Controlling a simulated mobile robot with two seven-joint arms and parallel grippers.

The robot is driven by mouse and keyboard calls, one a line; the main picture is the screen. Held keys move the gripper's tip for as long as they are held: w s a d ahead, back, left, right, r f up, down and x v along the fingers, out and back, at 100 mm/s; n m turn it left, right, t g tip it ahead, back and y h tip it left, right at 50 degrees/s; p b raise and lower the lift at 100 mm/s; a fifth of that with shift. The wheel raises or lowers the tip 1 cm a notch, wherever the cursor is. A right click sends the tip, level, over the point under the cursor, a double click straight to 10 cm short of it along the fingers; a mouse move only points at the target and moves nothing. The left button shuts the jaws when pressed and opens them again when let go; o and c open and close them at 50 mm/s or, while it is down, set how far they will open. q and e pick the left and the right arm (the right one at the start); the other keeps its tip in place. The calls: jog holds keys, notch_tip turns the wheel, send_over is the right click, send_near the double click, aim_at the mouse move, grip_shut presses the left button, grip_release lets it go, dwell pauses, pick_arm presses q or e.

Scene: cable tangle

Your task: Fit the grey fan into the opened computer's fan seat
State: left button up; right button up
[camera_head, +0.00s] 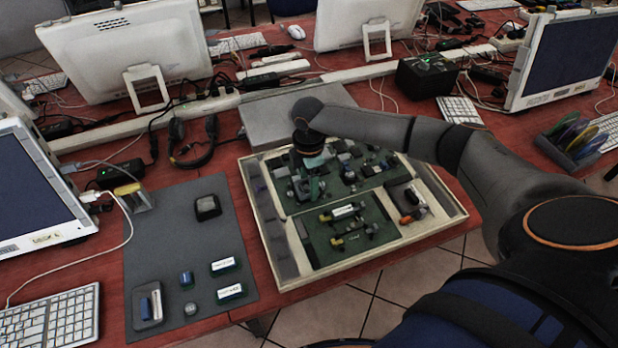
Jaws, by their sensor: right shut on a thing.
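The opened computer is a wide, shallow case (457,216) with a pale rim and green boards inside, lying at the middle of the red table. My right arm reaches in from the right, and my right gripper (312,158) points down over the case's upper part. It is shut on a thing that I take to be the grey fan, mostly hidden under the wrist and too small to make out. The fan seat cannot be told apart from the parts around the gripper. Whether the held thing touches the case cannot be told. My left gripper is out of view.
A dark grey mat (165,245) left of the case bears a dark square block (207,207), a small tray (148,305) and several small labelled parts. A grey box (265,118) stands behind the case. Monitors, keyboards, headphones (192,150) and cables crowd the surroundings.

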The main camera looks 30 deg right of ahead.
jog(key=o, duration=1.4)
jog(key=shift+o, duration=0.2)
notch_tip(320, 180, up, 13)
jog(key=shift+f+p, duration=0.2)
jog(key=shift+p, duration=0.25)
notch_tip(320, 180, up, 6)
jog(key=p, duration=0.6)
jog(key=shift+p, duration=0.35)
jog(key=shift+s, duration=0.1)
